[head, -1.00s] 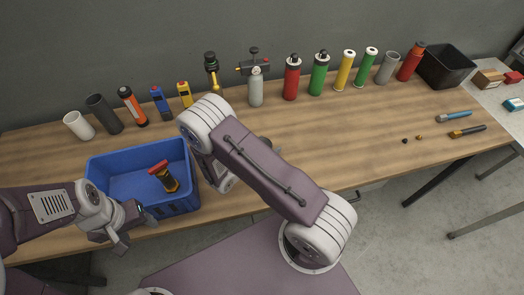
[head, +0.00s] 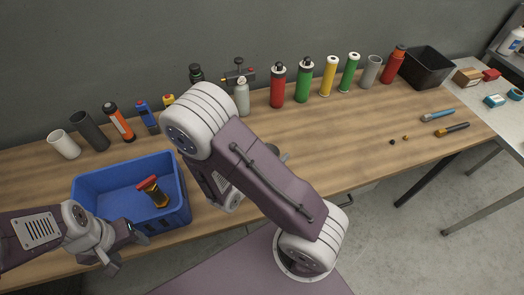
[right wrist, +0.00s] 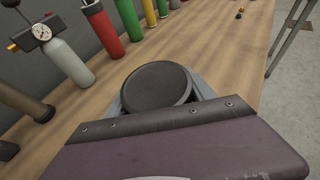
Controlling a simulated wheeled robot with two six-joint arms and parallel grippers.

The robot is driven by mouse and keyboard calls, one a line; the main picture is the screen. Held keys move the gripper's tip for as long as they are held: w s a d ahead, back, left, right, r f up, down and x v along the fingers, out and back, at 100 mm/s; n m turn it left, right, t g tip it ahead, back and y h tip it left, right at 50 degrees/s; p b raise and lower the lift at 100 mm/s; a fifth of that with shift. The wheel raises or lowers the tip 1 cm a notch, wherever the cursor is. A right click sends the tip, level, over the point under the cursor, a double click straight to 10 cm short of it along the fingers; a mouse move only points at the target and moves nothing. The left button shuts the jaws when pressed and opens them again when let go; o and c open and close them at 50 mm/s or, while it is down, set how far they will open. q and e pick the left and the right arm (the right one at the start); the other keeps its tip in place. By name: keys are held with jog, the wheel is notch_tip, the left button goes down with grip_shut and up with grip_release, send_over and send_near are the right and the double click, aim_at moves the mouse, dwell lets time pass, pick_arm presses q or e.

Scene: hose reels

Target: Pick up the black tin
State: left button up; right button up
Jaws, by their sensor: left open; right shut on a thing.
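The black tin (right wrist: 157,87) shows in the right wrist view as a dark, round-topped thing with a rim. My right gripper (right wrist: 160,95) is shut on it, with grey fingers at its two sides. Its lower part is hidden by the gripper body, so I cannot tell whether it touches the table. In the head view my right arm covers most of that spot; only a small grey-dark piece shows beside the arm. My left gripper (head: 124,243) is open and empty, at the front left edge of the blue crate.
The blue crate (head: 93,200) holds a red-and-yellow tool (head: 153,191). Bottles, tubes and tools line the back of the wooden table, including a red bottle (head: 278,86). A black bin (head: 428,66) stands at the far right. The table's right front is mostly clear.

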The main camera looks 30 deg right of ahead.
aim_at(278, 156)
jog(key=s+r+p, duration=0.1)
jog(key=p, duration=0.2)
jog(key=s+r+p, duration=0.2)
jog(key=p, duration=0.2)
jog(key=shift+d, duration=0.4)
jog(key=shift+s+d+f+p, duration=0.1)
jog(key=shift+s+f+p, duration=0.05)
jog(key=shift+s+p, duration=0.4)
